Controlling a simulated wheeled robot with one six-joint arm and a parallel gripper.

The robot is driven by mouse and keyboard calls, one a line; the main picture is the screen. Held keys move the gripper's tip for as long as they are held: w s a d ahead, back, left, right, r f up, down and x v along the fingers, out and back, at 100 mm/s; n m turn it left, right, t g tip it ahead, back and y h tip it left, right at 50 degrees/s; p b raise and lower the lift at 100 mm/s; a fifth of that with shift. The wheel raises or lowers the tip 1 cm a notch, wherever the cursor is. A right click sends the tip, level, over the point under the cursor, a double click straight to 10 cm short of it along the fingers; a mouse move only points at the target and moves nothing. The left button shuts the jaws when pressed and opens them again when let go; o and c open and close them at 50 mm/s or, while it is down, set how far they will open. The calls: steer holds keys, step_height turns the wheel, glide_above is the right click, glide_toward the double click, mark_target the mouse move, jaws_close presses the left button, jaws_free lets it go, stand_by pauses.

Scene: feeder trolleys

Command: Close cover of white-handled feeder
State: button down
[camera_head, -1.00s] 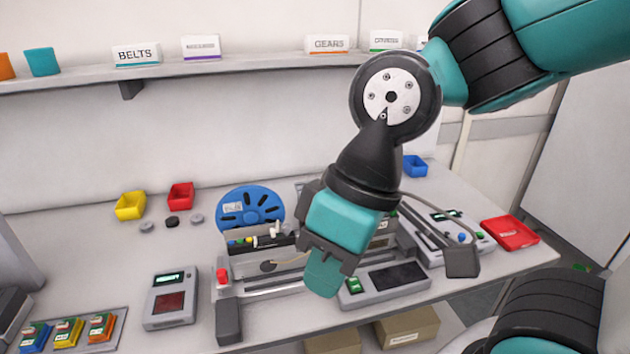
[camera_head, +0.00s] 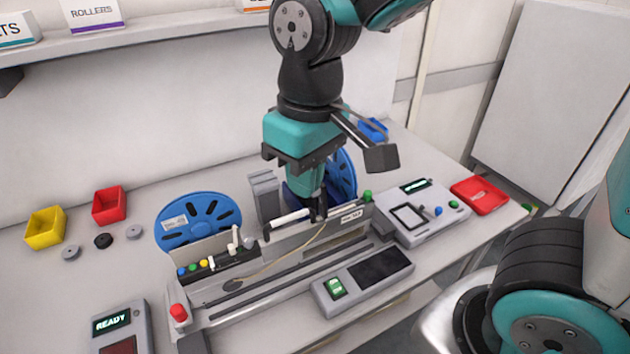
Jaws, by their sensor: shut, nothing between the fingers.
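The feeder unit (camera_head: 290,262) stands on the bench with a long rail along its front and two blue reels behind it. A white bar-shaped handle (camera_head: 290,217) shows at its upper middle, just left of my gripper (camera_head: 318,208). My gripper points down, is shut and empty, and sits at the top edge of the feeder beside the handle's right end. I cannot tell whether it touches. A second white upright knob (camera_head: 234,240) stands on the left part. My gripper hides part of the right reel (camera_head: 343,172). The cover's exact position is hard to tell.
A control box with a green button (camera_head: 336,287) lies in front of the feeder. A white device (camera_head: 420,212) and a red tray (camera_head: 480,195) stand to the right. Yellow (camera_head: 45,228) and red (camera_head: 109,206) bins are at the left. A red knob (camera_head: 178,313) marks the feeder's left end.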

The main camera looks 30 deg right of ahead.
steer(key=w+a+f+m+h, duration=0.35)
steer(key=w+m+h, duration=0.2)
steer(key=w, duration=0.45)
steer(key=shift+n, duration=0.25)
steer(key=p+x, duration=0.2)
steer(key=x, duration=0.7)
steer(key=shift+w+p, duration=0.1)
steer(key=shift+p, duration=0.25)
steer(key=d+p, duration=0.1)
steer(key=d, duration=0.2)
steer(key=shift+d+r+p, duration=0.15)
steer(key=shift+p, duration=0.2)
steer(key=shift+d, duration=0.3)
